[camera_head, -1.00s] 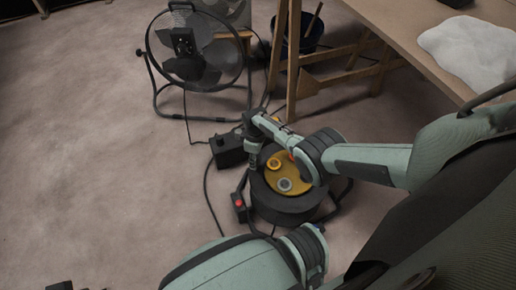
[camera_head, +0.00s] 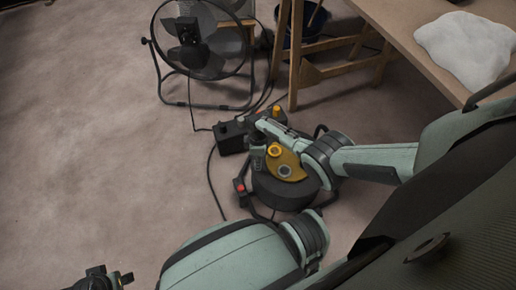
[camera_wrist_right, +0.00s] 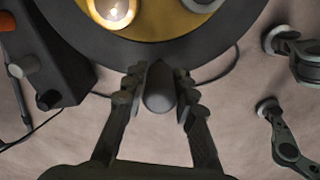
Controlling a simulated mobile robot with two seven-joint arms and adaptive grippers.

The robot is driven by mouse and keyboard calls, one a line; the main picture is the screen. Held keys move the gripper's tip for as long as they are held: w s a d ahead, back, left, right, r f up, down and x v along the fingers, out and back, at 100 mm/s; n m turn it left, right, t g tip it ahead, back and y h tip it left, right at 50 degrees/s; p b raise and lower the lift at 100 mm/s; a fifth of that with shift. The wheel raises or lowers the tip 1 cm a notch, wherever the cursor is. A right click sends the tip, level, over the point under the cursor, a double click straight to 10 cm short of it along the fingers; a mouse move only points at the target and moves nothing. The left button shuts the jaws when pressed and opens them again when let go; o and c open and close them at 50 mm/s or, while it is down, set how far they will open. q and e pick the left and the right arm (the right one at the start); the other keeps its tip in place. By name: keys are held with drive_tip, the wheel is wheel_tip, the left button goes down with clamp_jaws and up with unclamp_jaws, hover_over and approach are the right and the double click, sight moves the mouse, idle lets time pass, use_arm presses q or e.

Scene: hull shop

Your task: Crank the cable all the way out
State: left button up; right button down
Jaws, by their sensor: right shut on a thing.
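The cable reel (camera_head: 285,195) is a black drum with a yellow top disc, standing on the floor. The disc bears an orange ring and a grey ring. My right gripper (camera_head: 258,162) points down at the drum's left side. In the wrist view my right gripper (camera_wrist_right: 158,90) is shut on a grey rounded crank handle (camera_wrist_right: 159,92) beside the drum rim. In the head view the handle is hidden. My left gripper (camera_head: 108,278) is at the bottom left, away from the reel, fingers apart and empty. Its fingers also seem to show at the wrist view's right edge.
Cables run over the floor near a fan (camera_head: 200,40). A wooden table (camera_head: 400,30) stands at the back right. The floor at left is clear.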

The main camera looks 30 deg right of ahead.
drive_tip(key=shift+s+d, duration=0.1)
drive_tip(key=shift+d, duration=0.05)
drive_tip(key=c, duration=1.2)
unclamp_jaws()
drive_tip(key=shift+r, duration=0.15)
wheel_tip(320, 180, up, 12)
drive_tip(key=shift+f, duration=0.1)
drive_tip(key=s+d+r+m+t+h, duration=0.1)
drive_tip(key=s+m+t, duration=0.2)
drive_tip(key=s+m, duration=0.7)
drive_tip(key=s, duration=1)
